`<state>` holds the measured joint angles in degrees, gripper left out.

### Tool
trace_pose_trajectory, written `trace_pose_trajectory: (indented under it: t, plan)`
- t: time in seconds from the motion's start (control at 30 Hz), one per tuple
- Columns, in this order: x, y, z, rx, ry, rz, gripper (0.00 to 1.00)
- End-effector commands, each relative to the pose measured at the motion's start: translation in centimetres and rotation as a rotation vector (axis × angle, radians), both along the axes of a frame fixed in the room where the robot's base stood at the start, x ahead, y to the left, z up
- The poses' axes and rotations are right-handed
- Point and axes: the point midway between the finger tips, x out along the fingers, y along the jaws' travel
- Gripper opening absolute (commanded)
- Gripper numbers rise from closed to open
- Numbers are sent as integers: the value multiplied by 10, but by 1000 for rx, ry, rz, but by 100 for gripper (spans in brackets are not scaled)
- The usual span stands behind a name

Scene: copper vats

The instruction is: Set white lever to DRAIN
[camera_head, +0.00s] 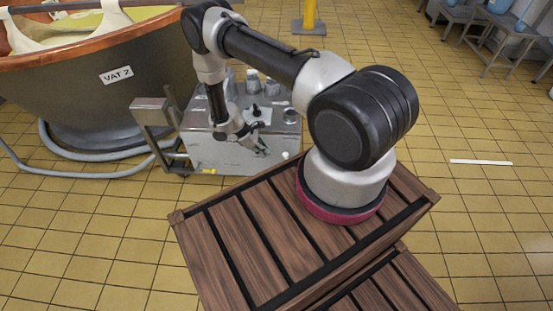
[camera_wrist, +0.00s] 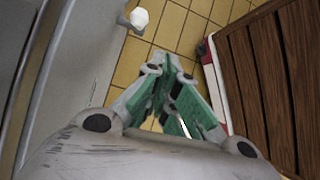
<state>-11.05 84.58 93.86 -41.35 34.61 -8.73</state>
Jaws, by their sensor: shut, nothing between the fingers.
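A white rounded knob, likely the end of the white lever, shows at the lower right front of the metal control box (camera_head: 215,150) in the head view (camera_head: 285,155). In the wrist view the white knob (camera_wrist: 139,18) is at the top, beyond my fingertips and to their left, on a short grey stem. My gripper (camera_head: 263,151) is in front of the box, left of the knob and apart from it. Its green-padded fingers (camera_wrist: 172,62) are shut and empty in the wrist view. No DRAIN marking is readable, and the lever's setting cannot be told.
A copper-rimmed vat (camera_head: 85,85) labelled VAT 2 stands left of the box, with grey hoses (camera_head: 65,172) on the floor. Other fittings (camera_head: 252,85) stand on the box top. A brown slatted surface (camera_head: 235,225) is close in front. Tiled floor lies open to the right.

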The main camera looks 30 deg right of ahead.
Motion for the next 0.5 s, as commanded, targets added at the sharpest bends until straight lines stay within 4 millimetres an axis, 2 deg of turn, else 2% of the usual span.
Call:
trace_pose_trajectory:
  t: [0.03,0.13,0.27,0.5]
  plan:
    - [20,6,-9,29,-29,50,0]
    - [38,11,-14,64,-56,107,0]
    - [37,7,-27,75,-56,123,0]
    - [25,-13,-70,75,-54,121,0]
